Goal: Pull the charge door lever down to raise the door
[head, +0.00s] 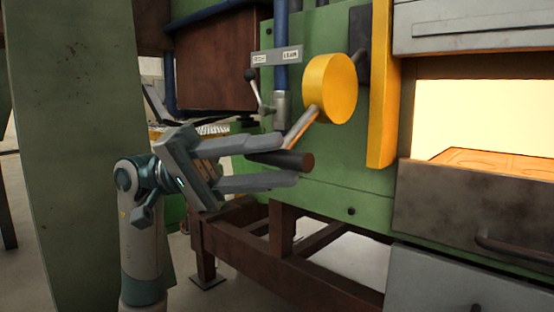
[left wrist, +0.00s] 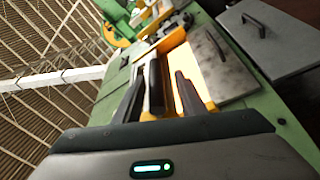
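The charge door lever has a yellow round hub (head: 328,88) on the green furnace front. A metal arm (head: 302,127) slopes down and left from the hub to a dark cylindrical grip (head: 290,160). My left gripper (head: 278,164) has its fingers apart, one above and one below the grip. In the left wrist view, the dark grip (left wrist: 154,88) lies between the fingers, closer to the left one, with a gap to the right one. To the right, the furnace opening (head: 480,105) glows pale yellow between an upper grey panel (head: 470,25) and a lower dark panel (head: 465,205). My right gripper is not in view.
A small lever with a black knob (head: 251,75) stands beside a label plate (head: 277,57) and a blue pipe, close above my left gripper. A yellow vertical guard (head: 383,90) flanks the opening. A green column (head: 70,150) stands at left. Brown frame legs (head: 282,230) are below.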

